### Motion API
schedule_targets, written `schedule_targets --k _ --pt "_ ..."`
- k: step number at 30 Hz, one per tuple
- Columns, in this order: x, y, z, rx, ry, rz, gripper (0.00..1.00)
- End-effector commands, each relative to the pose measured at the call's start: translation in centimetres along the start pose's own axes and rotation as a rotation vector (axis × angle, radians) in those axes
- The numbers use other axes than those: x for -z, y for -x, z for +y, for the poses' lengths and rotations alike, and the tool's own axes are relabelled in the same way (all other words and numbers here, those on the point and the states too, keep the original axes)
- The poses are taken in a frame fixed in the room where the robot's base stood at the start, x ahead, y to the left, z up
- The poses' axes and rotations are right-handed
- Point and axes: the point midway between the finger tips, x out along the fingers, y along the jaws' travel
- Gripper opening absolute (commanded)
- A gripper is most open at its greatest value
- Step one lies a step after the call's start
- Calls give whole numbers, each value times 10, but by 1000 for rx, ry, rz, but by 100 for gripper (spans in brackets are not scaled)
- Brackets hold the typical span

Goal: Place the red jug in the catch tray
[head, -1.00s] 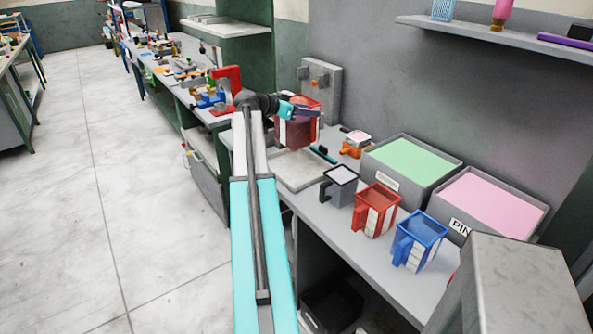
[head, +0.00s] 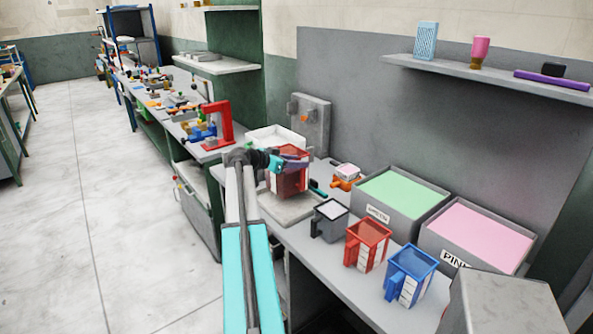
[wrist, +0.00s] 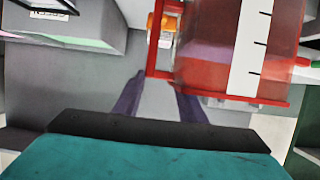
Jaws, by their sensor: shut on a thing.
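My gripper (head: 290,161) is shut on a red jug (head: 288,180) with a pale scale strip. In the wrist view the purple fingers (wrist: 158,90) reach to the jug's handle side, and the jug (wrist: 215,55) fills the upper right. In the head view the jug is upright over the pale, shallow catch tray (head: 284,212). I cannot tell whether its base touches the tray. The jug and my arm hide part of the tray. A second red jug (head: 368,246) stands on the bench further right.
A grey jug (head: 330,220) and a blue jug (head: 411,274) flank the second red jug. Bins of green (head: 402,198) and pink (head: 477,236) stand behind them. A grey upright block (head: 313,122) and white box (head: 272,136) are behind the held jug. A red press (head: 219,122) is left.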

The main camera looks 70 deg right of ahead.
Motion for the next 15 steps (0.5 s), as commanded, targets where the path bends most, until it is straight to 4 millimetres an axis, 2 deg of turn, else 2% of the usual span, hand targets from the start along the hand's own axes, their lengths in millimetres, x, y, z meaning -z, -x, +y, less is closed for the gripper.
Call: schedule_targets --k 10,15 --pt "0 -1 0 -1 -1 1 0" --pt "-9 -4 1 -2 1 1 0"
